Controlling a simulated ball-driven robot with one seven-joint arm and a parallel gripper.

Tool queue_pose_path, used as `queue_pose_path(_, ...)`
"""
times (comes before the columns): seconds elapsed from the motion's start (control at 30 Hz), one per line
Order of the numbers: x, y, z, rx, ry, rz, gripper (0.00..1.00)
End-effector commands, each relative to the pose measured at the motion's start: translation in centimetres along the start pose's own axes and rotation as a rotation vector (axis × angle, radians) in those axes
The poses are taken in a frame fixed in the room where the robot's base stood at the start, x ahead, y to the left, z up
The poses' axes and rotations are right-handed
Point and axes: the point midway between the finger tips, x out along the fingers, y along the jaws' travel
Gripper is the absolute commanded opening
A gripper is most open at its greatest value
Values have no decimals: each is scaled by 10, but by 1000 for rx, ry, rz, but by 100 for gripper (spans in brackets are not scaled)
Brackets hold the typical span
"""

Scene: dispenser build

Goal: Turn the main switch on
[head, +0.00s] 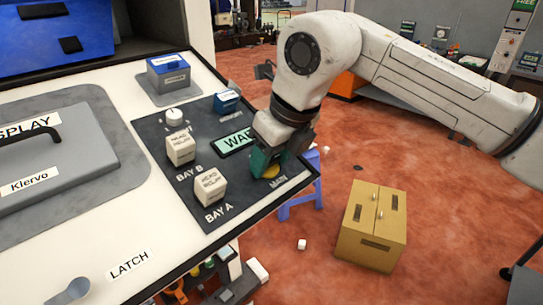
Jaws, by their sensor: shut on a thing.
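The dark control panel (222,205) lies on the white tabletop. The label MAIN (278,183) is at its right edge. A yellow main switch (271,172) shows just above that label, partly hidden by my gripper. My gripper (268,168) points down over it with green-tipped fingers and is shut on the switch. The switch's angle cannot be made out. A green display (234,142) reads "WA", with the rest hidden behind my gripper.
Blocks marked BAY A (209,187) and BAY B (180,148) stand left of my gripper. A white knob (174,117) and a small blue block (227,102) sit farther back. A grey display case (65,165) is at left. A cardboard box (371,226) stands on the floor.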

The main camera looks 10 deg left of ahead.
Motion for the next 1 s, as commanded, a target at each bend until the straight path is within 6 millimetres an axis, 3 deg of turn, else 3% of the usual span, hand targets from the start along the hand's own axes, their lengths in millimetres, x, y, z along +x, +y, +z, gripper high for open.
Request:
queue_pose_path(0.1,-1,-1,0,4,-2,-1,21)
queue_pose_path(0.13,-1,-1,0,4,-2,-1,52)
queue_pose_path(0.4,0,-1,0,2,-1,0,77)
queue_pose_path(0.73,-6,-1,0,0,-2,-1,77)
queue_pose_path(1.0,-52,-1,0,0,-2,-4,77)
